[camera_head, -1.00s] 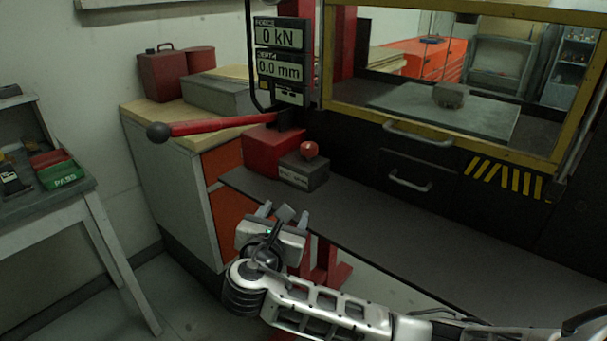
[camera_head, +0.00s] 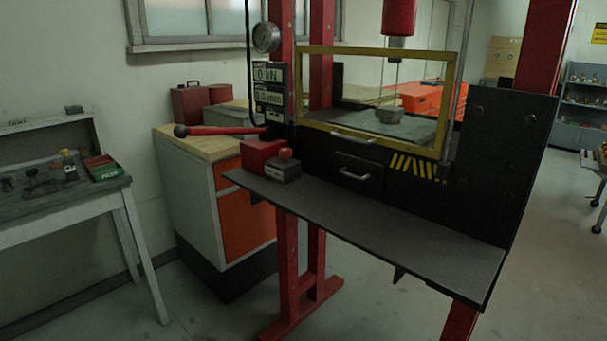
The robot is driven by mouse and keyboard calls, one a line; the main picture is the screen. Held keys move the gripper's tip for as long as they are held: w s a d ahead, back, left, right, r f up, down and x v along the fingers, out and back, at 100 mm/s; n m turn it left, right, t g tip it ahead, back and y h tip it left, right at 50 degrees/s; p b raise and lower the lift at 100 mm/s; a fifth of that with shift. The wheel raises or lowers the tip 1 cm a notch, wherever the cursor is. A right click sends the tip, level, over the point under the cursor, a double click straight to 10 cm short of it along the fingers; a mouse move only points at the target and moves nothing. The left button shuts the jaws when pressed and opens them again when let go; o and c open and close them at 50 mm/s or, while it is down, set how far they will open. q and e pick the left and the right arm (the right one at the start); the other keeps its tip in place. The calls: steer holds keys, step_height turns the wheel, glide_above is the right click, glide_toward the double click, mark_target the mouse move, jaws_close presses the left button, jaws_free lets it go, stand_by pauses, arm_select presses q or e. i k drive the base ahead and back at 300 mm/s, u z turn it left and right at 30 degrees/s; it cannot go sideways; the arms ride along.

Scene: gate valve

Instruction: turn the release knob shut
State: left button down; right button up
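The release knob appears to be the small red round knob (camera_head: 285,153) on top of a dark grey block (camera_head: 283,173). The block sits at the left end of the press's dark shelf, beside a red pump box (camera_head: 262,152). A red lever (camera_head: 225,131) with a black ball end sticks out left from the pump. Whether the knob is open or shut cannot be told from here. Neither of my grippers shows in the head view now, and nothing touches the knob.
The dark shelf (camera_head: 390,222) is bare to its right end. A yellow-framed clear guard (camera_head: 447,100) stands behind it. An orange-drawered cabinet (camera_head: 246,210) stands behind left. Floor in front is open.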

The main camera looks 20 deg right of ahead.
mark_target(286, 153)
steer(key=z, duration=0.55)
steer(key=k, duration=0.3)
steer(key=u, duration=1.6)
steer(key=i, duration=0.95)
steer(key=z, duration=0.8)
steer(key=i, duration=0.75)
steer(key=z, duration=0.8)
